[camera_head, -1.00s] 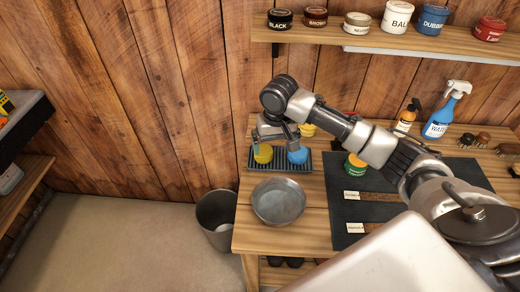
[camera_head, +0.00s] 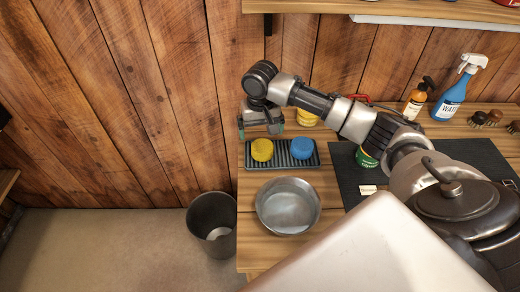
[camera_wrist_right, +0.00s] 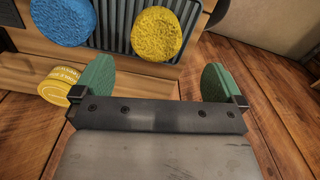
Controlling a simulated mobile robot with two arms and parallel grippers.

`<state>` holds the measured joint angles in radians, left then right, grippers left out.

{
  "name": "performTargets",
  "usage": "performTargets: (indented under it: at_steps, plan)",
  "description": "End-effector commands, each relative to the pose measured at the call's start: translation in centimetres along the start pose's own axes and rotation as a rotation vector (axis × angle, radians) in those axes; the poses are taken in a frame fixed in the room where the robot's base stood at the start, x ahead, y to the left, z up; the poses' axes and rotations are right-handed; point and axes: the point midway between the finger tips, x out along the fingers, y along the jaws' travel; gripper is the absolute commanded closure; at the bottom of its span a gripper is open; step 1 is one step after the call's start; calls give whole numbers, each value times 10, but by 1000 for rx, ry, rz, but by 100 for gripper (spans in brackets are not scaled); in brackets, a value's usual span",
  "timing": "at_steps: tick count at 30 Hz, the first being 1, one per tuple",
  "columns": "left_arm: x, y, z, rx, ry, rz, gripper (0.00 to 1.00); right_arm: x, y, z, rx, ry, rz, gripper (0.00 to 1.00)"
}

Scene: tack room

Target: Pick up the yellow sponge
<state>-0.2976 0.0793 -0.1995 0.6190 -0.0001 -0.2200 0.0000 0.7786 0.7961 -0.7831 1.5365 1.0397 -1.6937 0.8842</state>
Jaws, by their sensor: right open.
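The round yellow sponge (camera_head: 262,150) lies at the left of a dark ribbed tray (camera_head: 312,163), beside a round blue sponge (camera_head: 301,148). My right gripper (camera_head: 261,128) is open and empty, and appears just past the yellow sponge on the wall side in the head view. In the right wrist view, the yellow sponge (camera_wrist_right: 157,33) shows ahead of the gap between the green finger pads (camera_wrist_right: 157,85), apart from both. The blue sponge (camera_wrist_right: 62,20) is to its left there. My left gripper is out of view.
A metal bowl (camera_head: 288,206) stands in front of the tray, with a bin (camera_head: 212,225) beside the table. A yellow tin (camera_head: 307,118) stands behind the tray, a green tin (camera_head: 366,158) right of it. Bottles (camera_head: 452,92) stand at the back right.

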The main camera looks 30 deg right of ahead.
Motion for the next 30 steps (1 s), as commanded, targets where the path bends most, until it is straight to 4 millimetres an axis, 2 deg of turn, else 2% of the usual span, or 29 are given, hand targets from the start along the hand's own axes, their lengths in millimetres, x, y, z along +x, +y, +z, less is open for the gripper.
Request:
performTargets:
  at_steps: [3,11,19,28,30]
  plan:
    - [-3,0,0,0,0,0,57,18,0,0,0,-2,0,0]
    - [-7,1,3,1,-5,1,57,39,1,1,0,-2,1,0]
    - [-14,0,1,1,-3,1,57,78,4,1,-1,-1,1,0]
    - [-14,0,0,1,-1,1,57,84,4,1,-2,1,0,0]
    - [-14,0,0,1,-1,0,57,84,4,1,-2,1,0,9]
